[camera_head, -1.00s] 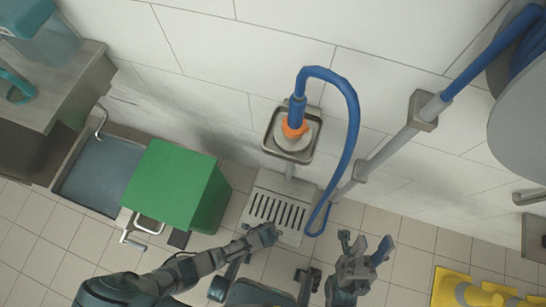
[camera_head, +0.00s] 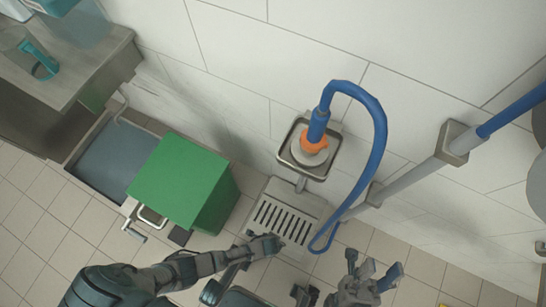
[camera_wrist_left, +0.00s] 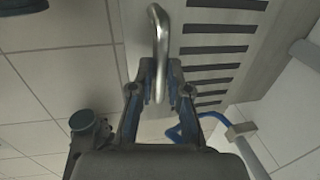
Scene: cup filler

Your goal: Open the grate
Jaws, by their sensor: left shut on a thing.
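The grate (camera_head: 285,218) is a pale grey metal panel with several dark slots, low at the foot of the wall. It also shows in the left wrist view (camera_wrist_left: 216,58), where a curved metal handle (camera_wrist_left: 158,40) stands at its edge. My left gripper (camera_wrist_left: 158,88) is shut on this handle, with one finger on each side. In the head view my left gripper (camera_head: 272,243) is at the grate's near edge and its fingers are hard to make out. My right gripper (camera_head: 370,278) is apart from the grate, to its lower right, with its fingers spread and empty.
A blue hose (camera_head: 379,130) loops from an orange fitting (camera_head: 314,142) over a small metal basin (camera_head: 284,155) and hangs beside the grate's right side. A green box (camera_head: 178,180) stands left of the grate. Tiled floor (camera_head: 30,235) is clear at the lower left.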

